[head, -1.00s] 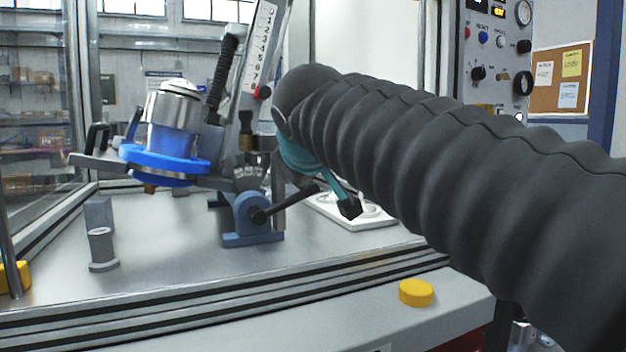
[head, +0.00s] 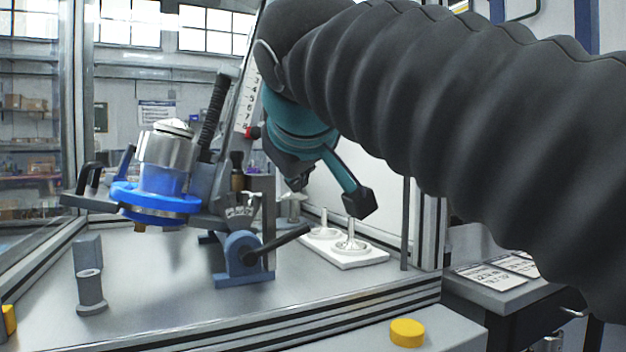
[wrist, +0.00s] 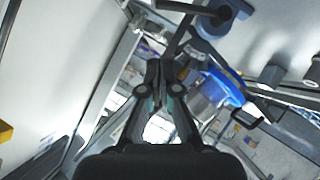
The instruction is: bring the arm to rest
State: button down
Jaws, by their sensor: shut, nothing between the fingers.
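My gripper (wrist: 160,75) shows in the wrist view with its two dark fingers drawn together at the tips and nothing held. In the head view my dark, sleeved arm crosses from the right edge to the upper middle and ends in a teal wrist that hangs downward.
A blue-grey clamp block with a black lever (head: 243,255) stands below the fixture. A white plate with metal pegs (head: 350,257) lies on the bench below my wrist. A grey stepped post (head: 90,290) stands at left. A yellow button (head: 407,333) is on the front ledge.

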jog(key=s+d+f+m+g, duration=0.2)
jog(key=d+f, duration=0.5)
jog(key=f, duration=0.6)
jog(key=s+d+f+m+g+h, duration=0.1)
jog(key=s+d+f+m, duration=0.3)
jog(key=f, duration=1)
jog(key=s+d+f+m+g+h, duration=0.1)
jog(key=s+d+f+m+g, duration=0.2)
jog(key=s+d+f, duration=0.5)
notch_tip(320, 180, down, 6)
jog(key=shift+s+d+f+g, duration=0.2)
jog(key=shift+d+f+g, duration=0.1)
jog(key=shift+d, duration=0.7)
jog(key=shift+r, duration=0.1)
